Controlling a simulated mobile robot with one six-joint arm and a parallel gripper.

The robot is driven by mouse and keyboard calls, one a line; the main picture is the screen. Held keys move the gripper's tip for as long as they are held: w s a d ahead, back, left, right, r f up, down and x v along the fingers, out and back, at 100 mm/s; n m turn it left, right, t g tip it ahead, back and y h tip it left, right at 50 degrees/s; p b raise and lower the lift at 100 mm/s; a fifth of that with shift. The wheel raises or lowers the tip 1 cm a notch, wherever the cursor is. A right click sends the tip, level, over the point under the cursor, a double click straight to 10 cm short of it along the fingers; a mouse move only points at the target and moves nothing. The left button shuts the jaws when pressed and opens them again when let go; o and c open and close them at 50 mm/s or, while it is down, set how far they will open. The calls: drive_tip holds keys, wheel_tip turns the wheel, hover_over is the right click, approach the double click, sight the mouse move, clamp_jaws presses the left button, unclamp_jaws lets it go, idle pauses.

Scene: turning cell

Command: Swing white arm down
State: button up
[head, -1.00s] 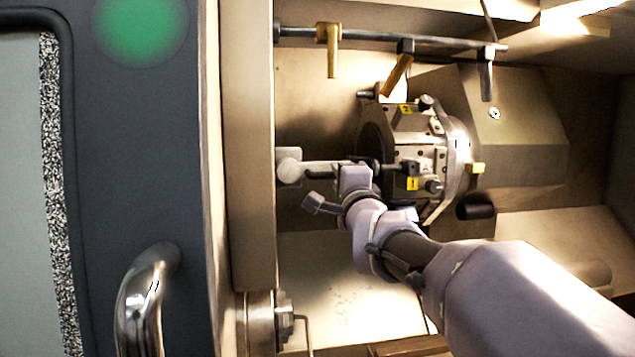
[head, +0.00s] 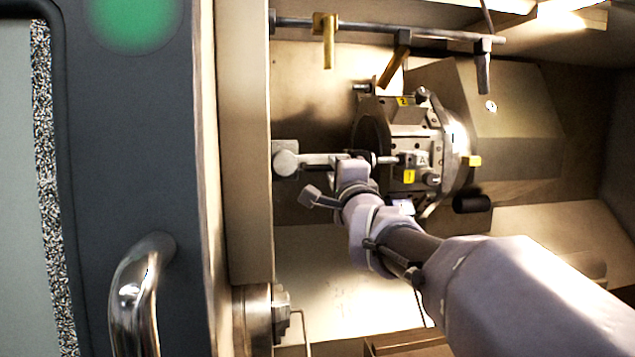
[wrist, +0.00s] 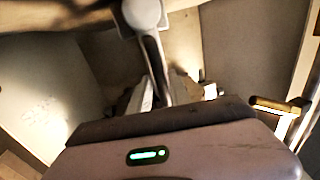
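The white arm (head: 318,159) lies level in the head view, running right from a round pivot (head: 286,159) at the left edge of the machine opening. Its right end meets my gripper (head: 355,164), just left of the tool turret (head: 414,150). In the wrist view the round pivot (wrist: 143,12) is at the top, and the arm (wrist: 158,68) runs down to the front edge of my gripper (wrist: 172,98). The arm's lower end is hidden by the gripper housing. Whether the fingers are closed on it does not show clearly.
The turret with yellow number tags stands close to the right of my gripper. A rail (head: 385,31) with hanging nozzles crosses above. The dark door (head: 138,180) with a chrome handle (head: 135,300) is at the left. Space below the arm is fairly clear.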

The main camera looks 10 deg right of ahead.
drive_tip(key=s+f, duration=0.3)
drive_tip(key=s, duration=1.3)
drive_tip(key=shift+s+f, duration=0.15)
drive_tip(key=shift+s, duration=0.1)
drive_tip(key=s+f+n+g, duration=0.3)
drive_tip(key=f, duration=0.4)
drive_tip(key=s+f+n+g, duration=0.2)
drive_tip(key=s+f+g, duration=0.1)
drive_tip(key=f, duration=0.4)
drive_tip(key=s+a+f+n+g+y, duration=0.1)
drive_tip(key=s+a+f+n+g, duration=0.1)
drive_tip(key=s+f+n+g, duration=0.2)
drive_tip(key=s+a+f+n+g+y, duration=0.1)
drive_tip(key=s+a+f+n+g, duration=0.2)
drive_tip(key=s+f, duration=0.8)
drive_tip(key=shift+s+a+n+g, duration=0.35)
drive_tip(key=shift+s+n+g, duration=0.4)
drive_tip(key=shift+n, duration=0.15)
